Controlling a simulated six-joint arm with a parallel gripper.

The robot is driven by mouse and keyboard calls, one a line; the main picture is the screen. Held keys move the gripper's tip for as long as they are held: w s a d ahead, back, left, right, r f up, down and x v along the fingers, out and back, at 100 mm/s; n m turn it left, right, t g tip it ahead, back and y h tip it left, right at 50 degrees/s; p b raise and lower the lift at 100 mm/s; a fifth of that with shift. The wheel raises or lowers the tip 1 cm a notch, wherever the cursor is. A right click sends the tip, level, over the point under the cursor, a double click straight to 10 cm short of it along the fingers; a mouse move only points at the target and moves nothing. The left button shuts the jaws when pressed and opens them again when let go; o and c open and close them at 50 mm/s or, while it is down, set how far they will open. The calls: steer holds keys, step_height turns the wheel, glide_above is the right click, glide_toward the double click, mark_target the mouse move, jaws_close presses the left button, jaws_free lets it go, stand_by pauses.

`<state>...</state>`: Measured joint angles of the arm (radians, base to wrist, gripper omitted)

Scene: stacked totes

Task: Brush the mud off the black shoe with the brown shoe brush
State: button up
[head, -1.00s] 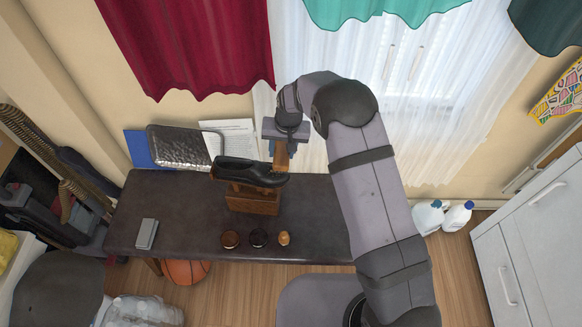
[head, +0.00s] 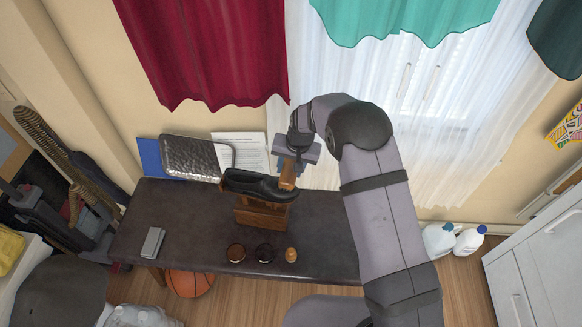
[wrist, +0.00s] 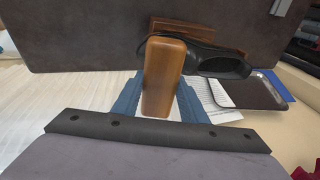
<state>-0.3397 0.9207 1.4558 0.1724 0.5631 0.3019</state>
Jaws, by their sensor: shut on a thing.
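The black shoe (head: 255,186) rests on a wooden stand (head: 262,211) on the dark bench. It also shows in the wrist view (wrist: 219,62), behind the brush. My gripper (head: 291,160) is shut on the brown shoe brush (head: 288,174), at the right end of the shoe. In the wrist view the brush's wooden back (wrist: 163,77) stands between the blue fingers. The bristles are hidden there. The brush is against or very close to the shoe; I cannot tell if it touches. No mud can be made out at this size.
The dark bench (head: 190,240) holds several small round items, among them a dark tin (head: 264,252), near its front edge. A grey box (head: 153,242) lies at the left. A metallic tray (head: 197,157) and a paper sheet (head: 243,150) are behind the shoe.

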steer(key=shift+s+b+x, duration=0.2)
steer(key=shift+b+x, duration=0.5)
steer(key=shift+x, duration=0.4)
steer(key=shift+s+b+x, duration=0.2)
steer(key=shift+b+x, duration=0.45)
steer(key=shift+x, duration=0.45)
steer(key=shift+b+x, duration=0.45)
steer(key=shift+x, duration=0.3)
steer(key=shift+w+r, duration=0.1)
steer(key=shift+w, duration=0.55)
steer(key=shift+s, duration=0.2)
steer(key=shift+s, duration=0.55)
steer(key=shift+s+a, duration=0.1)
